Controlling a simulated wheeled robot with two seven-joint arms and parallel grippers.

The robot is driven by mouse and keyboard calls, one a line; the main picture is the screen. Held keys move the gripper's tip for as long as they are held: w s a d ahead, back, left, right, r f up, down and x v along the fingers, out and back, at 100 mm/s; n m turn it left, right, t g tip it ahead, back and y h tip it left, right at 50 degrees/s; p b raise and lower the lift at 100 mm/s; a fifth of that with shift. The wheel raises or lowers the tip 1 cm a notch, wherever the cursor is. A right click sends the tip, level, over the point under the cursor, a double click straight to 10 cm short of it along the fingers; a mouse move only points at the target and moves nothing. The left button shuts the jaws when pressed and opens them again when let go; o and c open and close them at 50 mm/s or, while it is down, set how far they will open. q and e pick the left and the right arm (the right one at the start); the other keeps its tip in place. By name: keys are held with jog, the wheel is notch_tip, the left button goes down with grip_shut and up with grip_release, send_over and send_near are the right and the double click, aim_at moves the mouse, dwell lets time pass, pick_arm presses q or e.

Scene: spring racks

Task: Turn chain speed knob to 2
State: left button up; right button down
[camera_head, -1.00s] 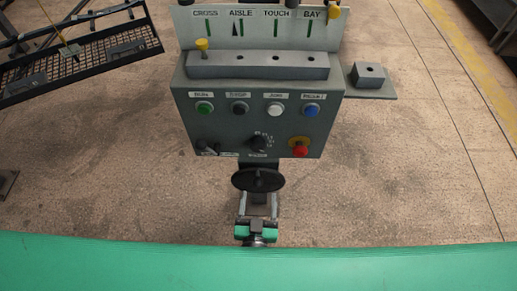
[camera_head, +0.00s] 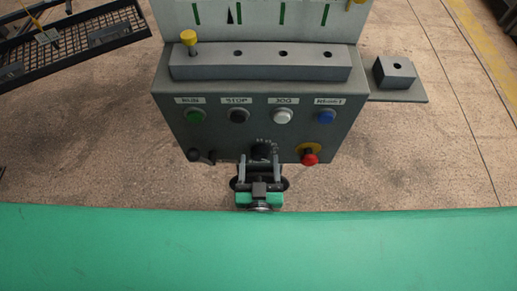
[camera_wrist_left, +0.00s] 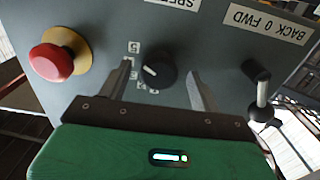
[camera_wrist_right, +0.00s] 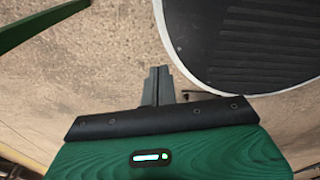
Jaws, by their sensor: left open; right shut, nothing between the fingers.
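The chain speed knob (camera_head: 261,150) is a black round dial low on the grey control panel (camera_head: 236,137), with small number plates around it. In the left wrist view the knob (camera_wrist_left: 159,70) carries a pale pointer line, and the plates curve along its left and lower side. My left gripper (camera_head: 260,165) is open in front of the knob; in the left wrist view its fingers (camera_wrist_left: 160,84) stand on either side of the knob, with gaps to it. My right gripper (camera_wrist_right: 158,73) is shut and empty above the floor, seen only in the right wrist view.
Green, black, white and blue buttons (camera_head: 282,116) sit above the knob. A red emergency stop (camera_head: 309,157) is to its right. A BACK 0 FWD lever (camera_wrist_left: 260,90) is near my left gripper. A mesh rack (camera_head: 70,50) stands at the left.

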pick_arm(q)
jog(key=shift+w, duration=0.45)
jog(key=shift+s+r, duration=0.1)
jog(key=c, duration=1)
jog(key=shift+o, duration=0.2)
pick_arm(e)
jog(key=shift+s+a+f, duration=0.15)
jog(key=shift+a, duration=0.25)
jog(key=shift+d, duration=0.1)
